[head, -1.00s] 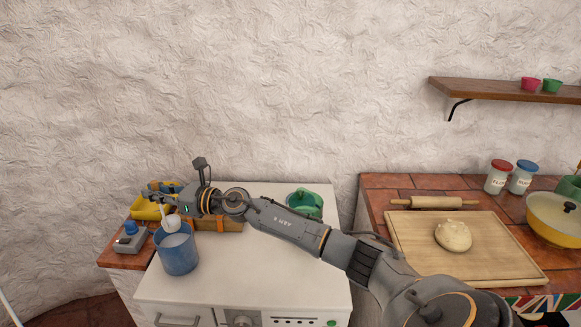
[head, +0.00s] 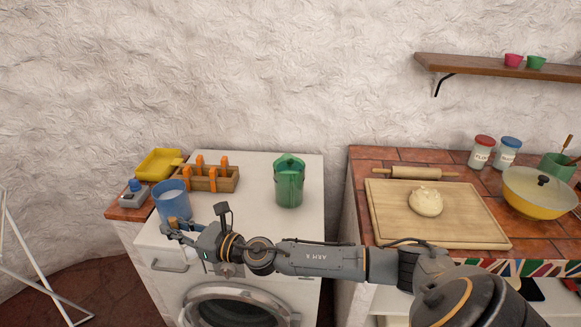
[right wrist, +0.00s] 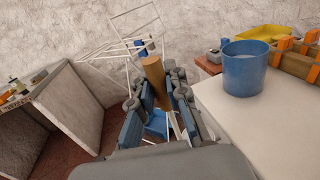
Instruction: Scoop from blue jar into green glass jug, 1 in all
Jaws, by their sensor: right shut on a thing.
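The blue jar (head: 172,199) stands open on the left part of the white counter, with pale contents inside. It also shows in the right wrist view (right wrist: 245,70). The green glass jug (head: 289,182) stands upright on the same counter, to the right of the jar. My right gripper (head: 172,230) is in front of the jar, near the counter's front edge. In the right wrist view it is shut on a wooden handle (right wrist: 154,80). The bowl of this scoop is hidden, so I cannot tell what it holds. My left gripper is out of view.
An orange-handled wooden caddy (head: 208,180), a yellow tray (head: 160,163) and a small grey device with a blue knob (head: 133,196) are behind and left of the jar. A board with dough (head: 426,202) lies right. White counter space is clear around the jug.

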